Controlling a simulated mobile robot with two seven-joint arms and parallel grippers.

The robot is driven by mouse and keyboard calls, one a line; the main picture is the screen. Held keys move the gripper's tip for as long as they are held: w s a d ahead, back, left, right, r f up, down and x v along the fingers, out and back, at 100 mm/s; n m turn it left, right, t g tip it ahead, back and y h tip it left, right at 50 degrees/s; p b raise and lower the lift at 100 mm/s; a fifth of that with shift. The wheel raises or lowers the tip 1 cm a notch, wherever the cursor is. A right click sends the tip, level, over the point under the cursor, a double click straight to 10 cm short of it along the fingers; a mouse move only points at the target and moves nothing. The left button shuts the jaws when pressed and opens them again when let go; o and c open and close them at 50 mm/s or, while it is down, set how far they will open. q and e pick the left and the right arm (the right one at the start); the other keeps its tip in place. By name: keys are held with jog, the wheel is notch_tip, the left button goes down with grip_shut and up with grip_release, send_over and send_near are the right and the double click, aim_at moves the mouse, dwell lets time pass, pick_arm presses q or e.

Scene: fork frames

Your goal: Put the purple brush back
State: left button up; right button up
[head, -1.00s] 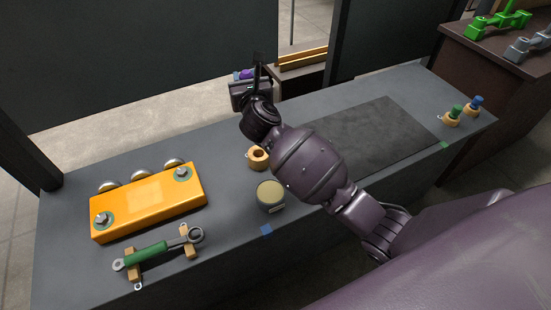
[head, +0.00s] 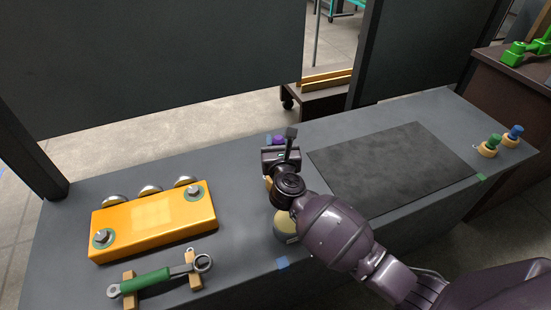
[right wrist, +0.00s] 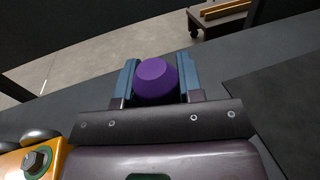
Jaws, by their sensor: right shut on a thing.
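The purple brush (head: 278,140) shows in the head view just beyond my right gripper (head: 274,148). In the right wrist view its rounded purple end (right wrist: 156,80) sits between the two bluish fingers, which are shut on it. The rest of the brush is hidden below. A wooden ring holder (head: 267,183) on the bench is mostly hidden behind my right gripper. I cannot tell how the brush stands relative to this ring. My left gripper is not in view.
A tin (head: 284,230) stands close under my right wrist. An orange block with bolts (head: 155,222) and a green-handled wrench (head: 150,282) on wooden rests lie left. A dark mat (head: 390,165) lies right. Green (head: 493,140) and blue (head: 516,131) brushes stand at the far right.

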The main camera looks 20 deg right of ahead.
notch_tip(320, 180, down, 6)
jog(key=shift+b, duration=1.15)
jog(key=shift+r, duration=0.15)
jog(key=shift+f, duration=0.35)
jog(key=o, duration=0.9)
jog(key=shift+r, duration=0.15)
